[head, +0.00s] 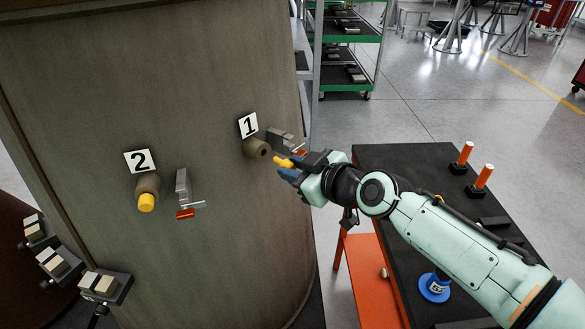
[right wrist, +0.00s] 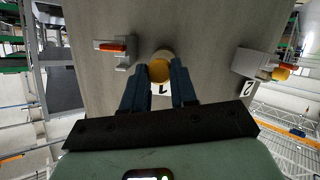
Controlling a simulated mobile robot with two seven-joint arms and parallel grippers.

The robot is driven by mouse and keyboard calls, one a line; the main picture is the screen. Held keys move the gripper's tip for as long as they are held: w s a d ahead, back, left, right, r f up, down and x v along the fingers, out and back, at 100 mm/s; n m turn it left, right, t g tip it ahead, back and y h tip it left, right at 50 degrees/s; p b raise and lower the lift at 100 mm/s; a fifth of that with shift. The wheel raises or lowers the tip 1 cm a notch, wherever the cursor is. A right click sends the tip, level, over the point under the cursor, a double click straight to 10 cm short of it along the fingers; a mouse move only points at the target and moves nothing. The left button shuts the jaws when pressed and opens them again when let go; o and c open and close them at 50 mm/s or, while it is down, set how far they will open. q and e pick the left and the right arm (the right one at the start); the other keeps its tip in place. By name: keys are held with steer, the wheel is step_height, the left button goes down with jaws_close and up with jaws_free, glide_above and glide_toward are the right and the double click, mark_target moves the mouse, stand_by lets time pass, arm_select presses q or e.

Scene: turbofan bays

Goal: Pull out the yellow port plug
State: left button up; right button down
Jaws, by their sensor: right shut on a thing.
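A yellow port plug (head: 284,162) is held between the blue fingertips of my right gripper (head: 287,168). It stands just in front of the brown port marked 1 (head: 256,147), whose dark open hole shows with a gap to the plug. The right wrist view shows the plug (right wrist: 159,71) end-on between the two blue fingers, covering most of the port behind it. A second yellow plug (head: 147,202) sits in the port marked 2 (head: 147,184) on the left.
The ports sit on a large curved grey casing (head: 225,235). Metal brackets with red parts are beside port 2 (head: 184,190) and port 1 (head: 281,138). A black-topped bench (head: 395,155) with orange pegs and a blue-based item stands right, under my right arm. Green-framed shelves (head: 348,75) stand behind.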

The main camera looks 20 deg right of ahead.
steer(key=shift+s+d+r+b, duration=0.15)
steer(key=shift+s+d+b, duration=0.3)
steer(key=shift+s, duration=0.3)
steer(key=shift+s+d+r+b, duration=0.1)
steer(key=shift+s+d+b, duration=0.3)
steer(key=shift+s, duration=0.3)
